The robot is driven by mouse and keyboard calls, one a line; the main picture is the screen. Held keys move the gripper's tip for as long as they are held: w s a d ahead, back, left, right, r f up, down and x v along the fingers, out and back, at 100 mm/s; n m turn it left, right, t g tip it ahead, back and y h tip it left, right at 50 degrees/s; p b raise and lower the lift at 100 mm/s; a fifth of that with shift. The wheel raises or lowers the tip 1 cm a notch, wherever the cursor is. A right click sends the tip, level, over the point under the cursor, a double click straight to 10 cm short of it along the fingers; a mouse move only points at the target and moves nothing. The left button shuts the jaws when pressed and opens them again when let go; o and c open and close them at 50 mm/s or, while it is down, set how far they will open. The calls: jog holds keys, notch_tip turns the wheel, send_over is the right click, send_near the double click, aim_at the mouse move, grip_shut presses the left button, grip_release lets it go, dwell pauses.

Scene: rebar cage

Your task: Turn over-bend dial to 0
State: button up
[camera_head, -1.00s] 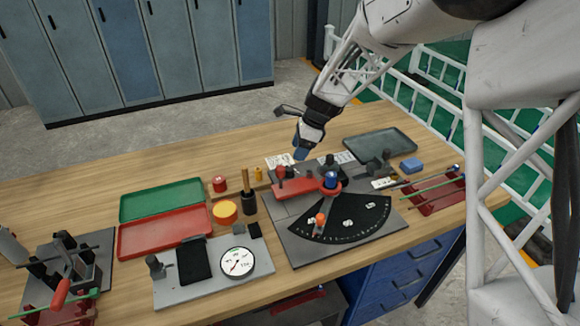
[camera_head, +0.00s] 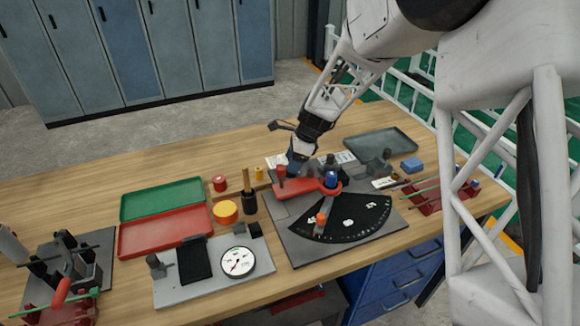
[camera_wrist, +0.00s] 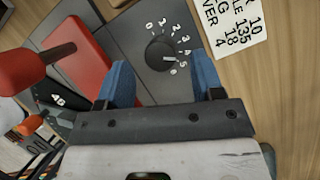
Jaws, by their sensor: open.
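The over-bend dial (camera_wrist: 160,53) is a small black knob on a grey plate in the wrist view, with white marks from 0 to 6 around it. Its white pointer line aims right, at about the 5. The 0 lies up and left of the knob. My gripper (camera_wrist: 162,80) is open with two blue fingers, and the knob shows between and beyond the fingertips, not gripped. In the head view, my gripper (camera_head: 297,166) is low over the back of the bending plate (camera_head: 300,248) and the dial is hidden or too small to make out.
A red lever arm (camera_wrist: 75,65) with a red knob (camera_wrist: 22,70) lies close left of my fingers. A printed white card (camera_wrist: 231,22) lies at right. In the head view, a blue post (camera_head: 331,180), black angle scale (camera_head: 345,218) and grey tray (camera_head: 380,143) are nearby.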

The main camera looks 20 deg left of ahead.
jog(key=shift+x, duration=1.3)
jog(key=shift+c, duration=0.4)
jog(key=c, duration=0.8)
